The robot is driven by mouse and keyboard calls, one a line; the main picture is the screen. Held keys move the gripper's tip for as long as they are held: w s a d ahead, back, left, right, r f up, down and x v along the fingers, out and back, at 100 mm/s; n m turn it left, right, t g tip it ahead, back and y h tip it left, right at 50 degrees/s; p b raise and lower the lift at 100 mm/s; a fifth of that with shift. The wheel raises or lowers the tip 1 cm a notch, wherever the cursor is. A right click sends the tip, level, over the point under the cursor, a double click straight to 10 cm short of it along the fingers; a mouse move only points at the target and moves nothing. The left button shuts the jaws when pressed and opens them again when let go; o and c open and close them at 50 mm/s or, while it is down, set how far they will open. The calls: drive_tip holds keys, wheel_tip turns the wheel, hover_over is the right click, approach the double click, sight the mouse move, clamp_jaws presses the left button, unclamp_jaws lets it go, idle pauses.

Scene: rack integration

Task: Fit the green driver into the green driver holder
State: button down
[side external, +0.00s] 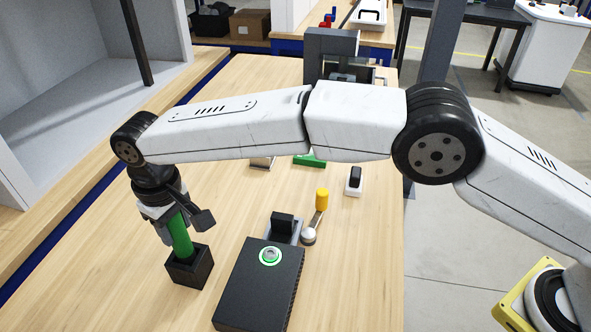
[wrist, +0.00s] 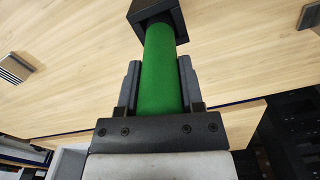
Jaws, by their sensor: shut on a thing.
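The green driver (side external: 180,235) is a green cylinder, held near upright with a slight tilt in the side external view. It also shows in the wrist view (wrist: 160,75), between the two jaws. My gripper (side external: 182,222) is shut on it, and in the wrist view the fingers (wrist: 160,88) lie along both its sides. A black square holder (side external: 188,270) stands on the table directly below. The driver's far end reaches the holder's opening, seen also in the wrist view (wrist: 140,12). How deep it sits is hidden by the holder's walls.
A black box with a green-ringed button (side external: 258,290) stands right of the holder. Behind it are a yellow-capped lever (side external: 321,200), a white-and-black switch (side external: 353,181) and a green piece (side external: 309,160). The wooden table left of the holder is clear.

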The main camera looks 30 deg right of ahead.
drive_tip(key=shift+f, duration=0.1)
drive_tip(key=shift+c, duration=0.7)
unclamp_jaws()
drive_tip(key=shift+f, duration=0.1)
drive_tip(key=shift+r, duration=4)
drive_tip(key=shift+w+d, duration=0.1)
